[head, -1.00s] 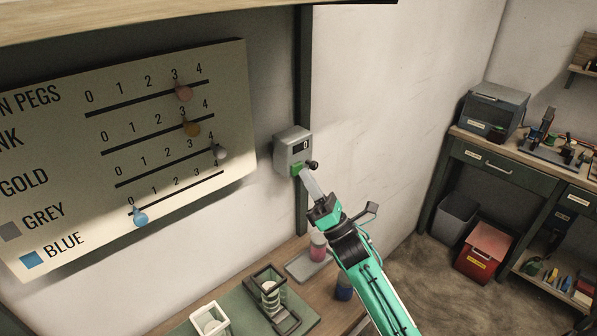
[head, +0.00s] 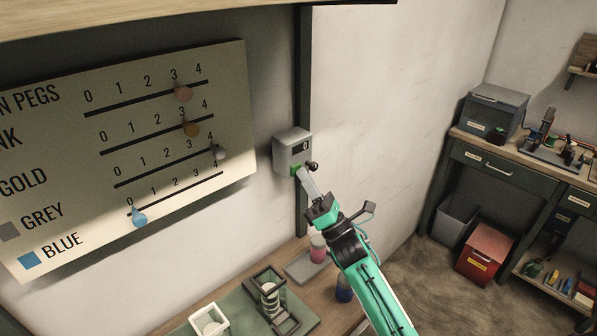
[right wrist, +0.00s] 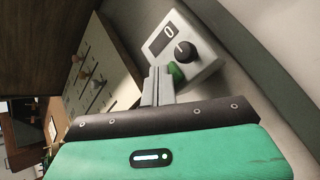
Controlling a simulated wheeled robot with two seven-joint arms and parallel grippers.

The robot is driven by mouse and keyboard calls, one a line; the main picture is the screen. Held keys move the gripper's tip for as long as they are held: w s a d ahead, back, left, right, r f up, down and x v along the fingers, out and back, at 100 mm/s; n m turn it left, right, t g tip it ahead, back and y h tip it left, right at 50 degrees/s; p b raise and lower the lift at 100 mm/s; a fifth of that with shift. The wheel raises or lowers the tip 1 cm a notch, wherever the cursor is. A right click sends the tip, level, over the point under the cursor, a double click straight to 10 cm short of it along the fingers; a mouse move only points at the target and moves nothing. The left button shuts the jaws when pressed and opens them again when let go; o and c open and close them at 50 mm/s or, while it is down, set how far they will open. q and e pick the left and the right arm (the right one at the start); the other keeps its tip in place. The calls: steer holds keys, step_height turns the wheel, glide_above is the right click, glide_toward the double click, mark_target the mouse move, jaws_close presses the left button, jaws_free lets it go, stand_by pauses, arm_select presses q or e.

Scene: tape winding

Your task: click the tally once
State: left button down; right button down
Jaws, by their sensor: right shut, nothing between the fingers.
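The tally (head: 290,146) is a small grey box on the dark post beside the peg board. It has a dark display that appears to read 0, a black knob (head: 312,166) and a green button (head: 295,170). It also shows in the right wrist view (right wrist: 205,62), with the green button (right wrist: 177,72) below the knob. My right gripper (head: 302,174) is shut and empty, its fingertips right at the green button. In the right wrist view the shut fingers (right wrist: 157,80) are close beside the button; I cannot tell whether they touch it. My left gripper is not in view.
The peg board (head: 130,150) with colored pegs hangs left of the tally. Below is a bench with a white holder (head: 209,322), a dark frame holding a spool (head: 270,298), and pink (head: 318,248) and blue (head: 344,288) bottles.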

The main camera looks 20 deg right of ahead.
stand_by(0.6)
steer(key=shift+s+d, duration=0.25)
steer(key=shift+s, duration=0.55)
steer(key=shift+s+d, duration=0.3)
steer(key=shift+s, duration=0.5)
steer(key=shift+s+d, duration=0.25)
steer(key=shift+s, duration=0.5)
steer(key=shift+s+d, duration=0.3)
steer(key=shift+s, duration=0.5)
